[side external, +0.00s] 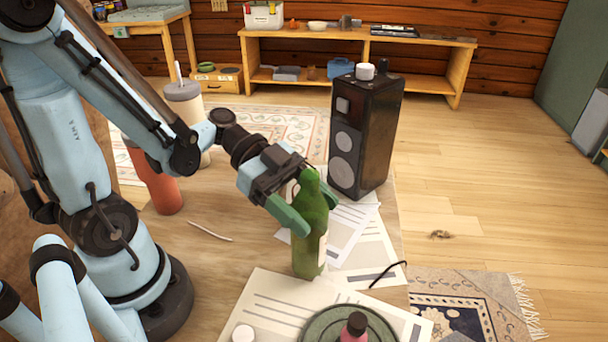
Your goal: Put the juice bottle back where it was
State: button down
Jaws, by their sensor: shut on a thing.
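The juice bottle (310,235) is green with a pale label at its right edge. It is upright on or just above the table, over the edge of the printed papers; I cannot tell whether its base touches. My gripper (312,218) comes in from the left with green fingers, and they are shut on the bottle's upper body. The far finger is partly hidden behind the bottle.
A black speaker (366,135) stands behind the bottle, with a small white object on top. White papers (365,250) lie around the bottle. A round green tray (318,330) holds a small dark-capped bottle in front. A tumbler (187,108) and an orange cup (157,180) stand left.

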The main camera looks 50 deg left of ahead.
jog(key=shift+f, duration=0.95)
jog(key=shift+c, duration=0.9)
grip_release()
jog(key=v, duration=0.7)
jog(key=shift+a, duration=0.2)
